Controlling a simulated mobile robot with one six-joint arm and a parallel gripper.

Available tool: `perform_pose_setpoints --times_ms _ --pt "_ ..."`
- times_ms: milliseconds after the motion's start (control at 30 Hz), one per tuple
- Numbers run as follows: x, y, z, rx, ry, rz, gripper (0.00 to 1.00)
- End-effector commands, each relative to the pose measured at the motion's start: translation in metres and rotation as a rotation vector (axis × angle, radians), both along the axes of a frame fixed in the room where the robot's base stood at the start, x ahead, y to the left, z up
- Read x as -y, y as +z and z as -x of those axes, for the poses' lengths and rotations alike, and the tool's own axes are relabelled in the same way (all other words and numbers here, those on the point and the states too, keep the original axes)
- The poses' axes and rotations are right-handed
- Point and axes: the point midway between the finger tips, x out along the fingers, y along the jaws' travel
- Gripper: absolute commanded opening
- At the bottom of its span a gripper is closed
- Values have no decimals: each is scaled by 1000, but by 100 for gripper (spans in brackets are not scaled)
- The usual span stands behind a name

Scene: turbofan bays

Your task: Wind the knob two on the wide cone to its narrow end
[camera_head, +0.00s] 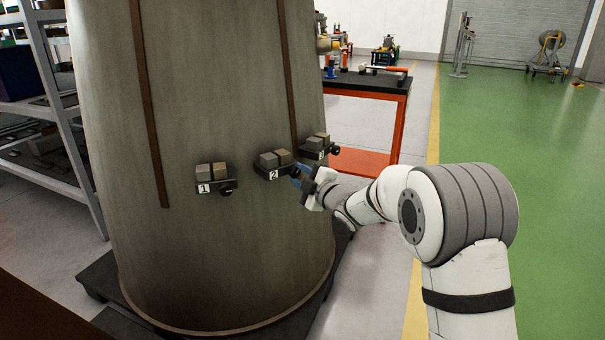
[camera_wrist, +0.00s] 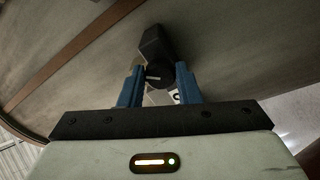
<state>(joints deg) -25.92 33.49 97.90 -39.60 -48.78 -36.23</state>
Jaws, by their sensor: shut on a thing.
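The wide cone (camera_head: 220,250) is a tall grey-brown shell standing on a dark base in the head view, and its surface fills the wrist view (camera_wrist: 230,50). Bracket two (camera_head: 275,165), with two blocks on top and a "2" label, sits between brackets one (camera_head: 213,178) and three (camera_head: 318,147). My gripper (camera_head: 300,172) reaches it from the right. In the wrist view its blue fingers (camera_wrist: 159,82) are shut on the round black knob (camera_wrist: 158,76), which has a white mark. The knob is mostly hidden by my gripper in the head view.
Brackets one and three have their own black knobs close by. A red-framed workbench (camera_head: 375,85) with tools stands behind the cone. A metal shelf (camera_head: 50,130) is at the left. Green floor (camera_head: 530,150) lies open at the right.

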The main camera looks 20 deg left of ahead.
Motion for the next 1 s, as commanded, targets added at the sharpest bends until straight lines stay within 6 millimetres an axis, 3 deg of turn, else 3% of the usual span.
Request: perform_pose_setpoints --times_ms 600,1000 --pt "-2 4 1 -465 3 -338 7" --pt "-2 4 1 -678 4 -492 7"
